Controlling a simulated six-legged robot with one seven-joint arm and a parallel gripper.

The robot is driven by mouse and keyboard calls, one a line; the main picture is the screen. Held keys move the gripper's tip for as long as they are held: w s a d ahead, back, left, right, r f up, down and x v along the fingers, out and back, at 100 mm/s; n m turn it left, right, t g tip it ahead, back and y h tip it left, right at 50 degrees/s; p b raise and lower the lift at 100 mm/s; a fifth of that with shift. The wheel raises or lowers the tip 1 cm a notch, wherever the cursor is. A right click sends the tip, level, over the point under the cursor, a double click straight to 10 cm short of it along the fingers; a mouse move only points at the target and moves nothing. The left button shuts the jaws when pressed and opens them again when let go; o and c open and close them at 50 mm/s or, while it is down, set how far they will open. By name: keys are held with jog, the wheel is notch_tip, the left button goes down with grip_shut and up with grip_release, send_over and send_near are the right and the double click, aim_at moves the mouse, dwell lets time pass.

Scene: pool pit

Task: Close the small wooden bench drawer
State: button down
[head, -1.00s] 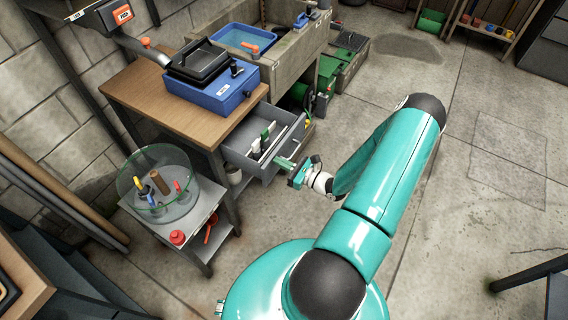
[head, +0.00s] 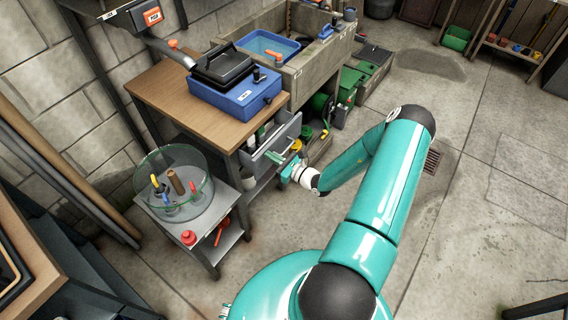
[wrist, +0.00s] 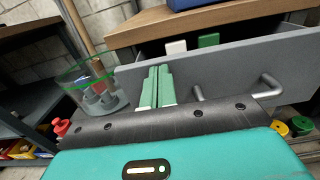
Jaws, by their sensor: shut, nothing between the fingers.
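The bench drawer (head: 268,152) is grey-fronted and sits under the wooden bench top (head: 160,95). It stands partly open, with a gap behind its front panel. In the wrist view the drawer front (wrist: 225,75) spans the picture, with a bar handle on its right part. White and green items show inside behind it. My gripper (head: 276,157) is shut and empty, its fingertips at the drawer front, left of the handle in the wrist view (wrist: 157,85). The fingers appear to touch or nearly touch the panel; exact contact cannot be told.
A round glass tank (head: 175,185) with small tools stands on a low metal table at the left. A blue case (head: 235,95) sits on the bench. Yellow and green containers (head: 306,133) lie right of the drawer.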

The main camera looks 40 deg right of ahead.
jog(key=x, duration=0.8)
jog(key=shift+w+a+f, duration=0.1)
jog(key=shift+w, duration=0.05)
jog(key=shift+w+a, duration=0.1)
jog(key=shift+w, duration=0.15)
jog(key=shift+w+r, duration=0.2)
jog(key=shift+s, duration=0.1)
